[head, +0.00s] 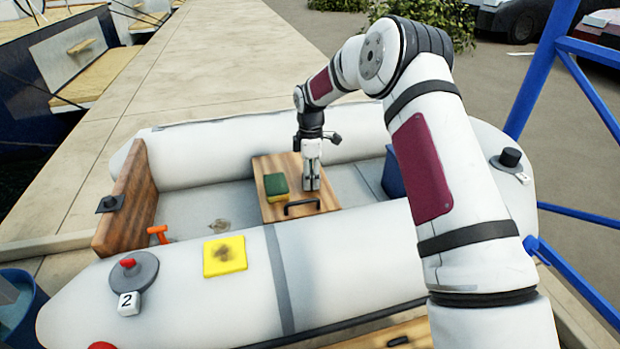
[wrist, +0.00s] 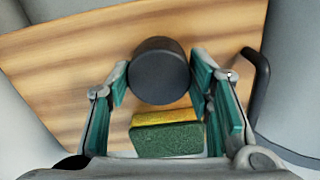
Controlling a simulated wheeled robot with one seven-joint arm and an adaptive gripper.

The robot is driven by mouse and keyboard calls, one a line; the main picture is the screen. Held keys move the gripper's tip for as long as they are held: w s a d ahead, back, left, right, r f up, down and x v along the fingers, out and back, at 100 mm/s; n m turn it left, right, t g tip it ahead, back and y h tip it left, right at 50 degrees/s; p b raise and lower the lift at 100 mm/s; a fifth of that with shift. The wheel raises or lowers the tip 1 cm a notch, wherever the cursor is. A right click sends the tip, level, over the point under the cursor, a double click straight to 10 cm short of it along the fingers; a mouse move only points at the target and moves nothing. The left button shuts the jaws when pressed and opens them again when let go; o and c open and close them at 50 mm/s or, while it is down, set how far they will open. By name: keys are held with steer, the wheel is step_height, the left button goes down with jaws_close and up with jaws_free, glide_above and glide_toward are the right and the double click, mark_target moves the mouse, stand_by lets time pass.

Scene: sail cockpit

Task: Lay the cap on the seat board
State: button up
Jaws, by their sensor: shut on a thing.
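My gripper (head: 311,183) points down over the wooden seat board (head: 325,199) of the inflatable boat. In the wrist view my gripper (wrist: 160,75) has its teal finger pads on both sides of a round black cap (wrist: 160,70), shut on it. The cap is over the seat board (wrist: 60,65), which fills much of that view. I cannot tell whether the cap touches the board. In the head view I cannot make out the cap at the fingertips.
A green and yellow sponge (head: 276,186) lies on the board beside my gripper; it also shows in the wrist view (wrist: 167,138). A black handle (head: 301,206) is at the board's near edge.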

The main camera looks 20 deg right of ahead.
steer(key=shift+f, duration=0.25)
steer(key=shift+f, duration=0.15)
steer(key=o, duration=1.2)
step_height(320, 180, up, 12)
steer(key=p, duration=0.2)
steer(key=shift+r, duration=0.25)
